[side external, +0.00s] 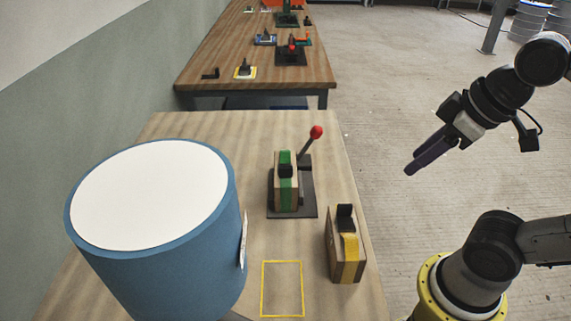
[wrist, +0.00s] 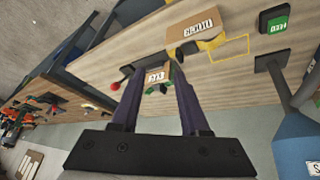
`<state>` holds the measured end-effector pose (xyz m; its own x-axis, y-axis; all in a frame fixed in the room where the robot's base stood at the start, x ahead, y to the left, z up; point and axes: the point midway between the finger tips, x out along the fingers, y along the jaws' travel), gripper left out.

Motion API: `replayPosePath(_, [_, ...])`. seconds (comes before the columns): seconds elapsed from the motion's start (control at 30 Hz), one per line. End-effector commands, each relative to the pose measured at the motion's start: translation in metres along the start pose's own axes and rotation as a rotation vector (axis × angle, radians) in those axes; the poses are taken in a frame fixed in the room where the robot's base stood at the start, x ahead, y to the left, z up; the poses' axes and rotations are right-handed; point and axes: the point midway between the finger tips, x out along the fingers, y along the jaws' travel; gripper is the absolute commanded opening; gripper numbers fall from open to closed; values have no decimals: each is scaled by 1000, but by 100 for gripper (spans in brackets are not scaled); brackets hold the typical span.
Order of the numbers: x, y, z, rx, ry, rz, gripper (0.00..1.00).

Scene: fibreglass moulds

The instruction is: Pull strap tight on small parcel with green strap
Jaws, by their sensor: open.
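The small parcel with the green strap (side external: 279,195) stands on a dark base plate (side external: 306,208) on the near table. A black buckle (side external: 286,171) sits at its top, over the green strap. A lever with a red ball (side external: 316,132) rises behind it to the right. In the wrist view the parcel (wrist: 157,75) shows between the finger ends, with green at its lower edge. My gripper (side external: 409,170) is open and empty, in the air right of the table and well apart from the parcel. Its two purple fingers also show in the wrist view (wrist: 158,68).
A parcel with a yellow strap (side external: 335,258) stands at the table's right edge. A yellow outline (side external: 282,262) marks an empty patch beside it. A large blue drum (side external: 160,275) with a white top fills the left. A second table (side external: 215,75) with small fixtures stands behind.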

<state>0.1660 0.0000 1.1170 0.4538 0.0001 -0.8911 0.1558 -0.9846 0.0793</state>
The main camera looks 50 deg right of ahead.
Motion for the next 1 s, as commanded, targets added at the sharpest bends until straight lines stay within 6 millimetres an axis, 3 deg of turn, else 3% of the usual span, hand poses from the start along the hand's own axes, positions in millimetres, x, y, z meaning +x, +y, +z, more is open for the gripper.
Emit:
replayPosePath(0.23, [-24, 8, -72, -226, -82, -33, 45])
replayPosePath(0.47, [-13, 10, -148, -416, -187, -91, 45])
replayPosePath(0.73, [42, 2, -222, -564, -307, -166, 45])
replayPosePath(0.9, [86, -7, -244, -587, -368, -197, 45])
replayPosePath(1.0, [105, -11, -244, -593, -401, -211, 45])
